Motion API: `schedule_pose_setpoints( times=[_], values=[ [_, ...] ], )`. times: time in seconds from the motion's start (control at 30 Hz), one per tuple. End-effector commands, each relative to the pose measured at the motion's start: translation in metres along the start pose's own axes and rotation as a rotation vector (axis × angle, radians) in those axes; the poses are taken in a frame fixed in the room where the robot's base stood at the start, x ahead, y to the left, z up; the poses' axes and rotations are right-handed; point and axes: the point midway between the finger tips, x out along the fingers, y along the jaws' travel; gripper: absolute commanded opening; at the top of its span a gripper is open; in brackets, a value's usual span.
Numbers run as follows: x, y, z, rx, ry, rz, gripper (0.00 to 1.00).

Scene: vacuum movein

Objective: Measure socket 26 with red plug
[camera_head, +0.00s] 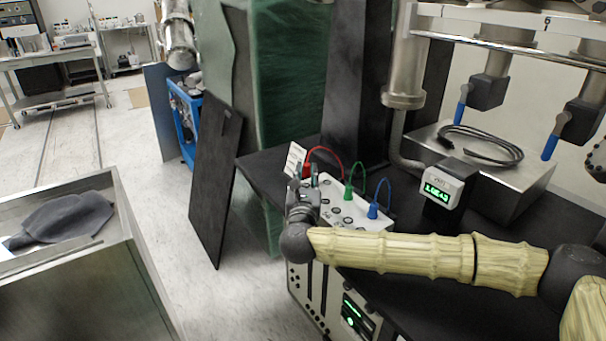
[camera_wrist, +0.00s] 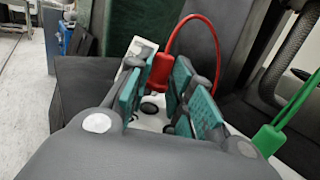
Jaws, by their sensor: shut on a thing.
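The red plug (camera_wrist: 163,69) with its red cable (camera_wrist: 205,22) is between the teal finger pads of my gripper (camera_wrist: 160,88) in the wrist view. In the head view, my gripper (camera_head: 303,186) is at the left edge of the white socket panel (camera_head: 330,187), and the red cable (camera_head: 335,152) arches up behind it. My gripper is shut on the plug. The plug's tip is hidden, so I cannot tell whether it is in a socket. Dark round sockets show on the panel. Their numbers, including 26, are not readable.
A green plug (camera_head: 348,194) and a blue plug (camera_head: 373,210) stand on the panel's right side. A small meter (camera_head: 443,187) with a green display stands to the right. A white card (camera_head: 294,158) is behind my gripper. A black cable coil (camera_head: 485,146) lies on a metal box.

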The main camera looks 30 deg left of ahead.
Motion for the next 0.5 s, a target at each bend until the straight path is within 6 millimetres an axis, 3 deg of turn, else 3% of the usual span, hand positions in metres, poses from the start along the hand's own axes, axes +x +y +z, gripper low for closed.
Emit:
schedule_pose_setpoints(
  times=[0.03, 0.5],
  values=[
    [-0.0027, 0.0005, -0.0086, 0.000, 0.011, 0.002, 0.00],
    [-0.0089, 0.0020, -0.0118, 0.000, 0.015, 0.003, 0.00]
  ],
)
